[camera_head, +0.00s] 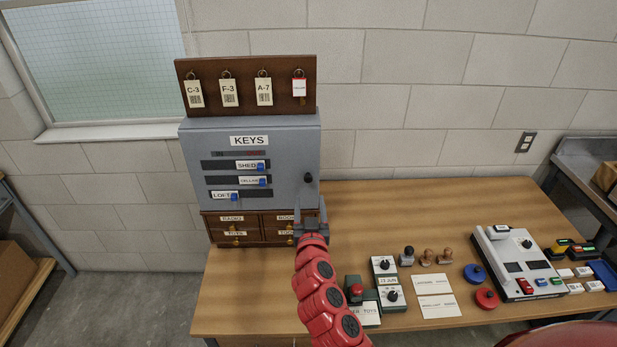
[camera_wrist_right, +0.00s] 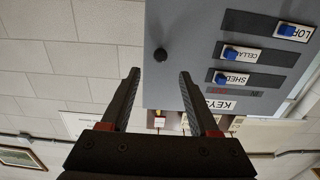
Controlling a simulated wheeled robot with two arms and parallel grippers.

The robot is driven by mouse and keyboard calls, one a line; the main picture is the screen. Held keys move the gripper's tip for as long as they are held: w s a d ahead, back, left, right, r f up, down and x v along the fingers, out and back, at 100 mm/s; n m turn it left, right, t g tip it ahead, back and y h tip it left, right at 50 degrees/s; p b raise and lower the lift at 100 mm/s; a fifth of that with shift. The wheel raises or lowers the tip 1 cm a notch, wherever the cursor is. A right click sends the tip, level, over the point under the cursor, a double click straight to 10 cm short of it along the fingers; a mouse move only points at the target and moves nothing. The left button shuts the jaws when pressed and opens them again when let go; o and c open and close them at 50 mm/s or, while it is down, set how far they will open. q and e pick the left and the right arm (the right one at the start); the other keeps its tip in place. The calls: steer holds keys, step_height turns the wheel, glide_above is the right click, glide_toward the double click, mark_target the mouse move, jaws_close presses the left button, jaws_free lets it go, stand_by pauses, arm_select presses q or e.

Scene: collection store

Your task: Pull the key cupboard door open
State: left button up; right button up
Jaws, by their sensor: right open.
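The grey key cupboard (camera_head: 250,135), labelled KEYS, stands at the back of the table on a wooden drawer unit. Its door looks shut. A dark round knob (camera_head: 308,179) sits near the door's right edge; it also shows in the right wrist view (camera_wrist_right: 160,54), which is upside down. Three slotted sliders with blue knobs, labelled SHED, CELLAR and LOFT (camera_head: 225,196), are on the door front. My right gripper (camera_head: 310,212) is open and empty, just below the knob in the head view. In the wrist view the knob lies between and beyond the fingertips, apart from them. My left gripper is out of view.
A key board (camera_head: 246,85) with hanging tags stands above the cupboard. Small labelled drawers (camera_head: 236,239) are below. A box with a red button (camera_head: 355,291), dial boxes (camera_head: 384,266), stamps (camera_head: 427,257) and a grey console (camera_head: 512,262) stand to the right. Table (camera_head: 375,210) right of the cupboard is clear.

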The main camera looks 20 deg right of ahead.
mark_target(308, 180)
steer(key=p+x, duration=0.2)
steer(key=x, duration=0.7)
jaws_close()
stand_by(1.4)
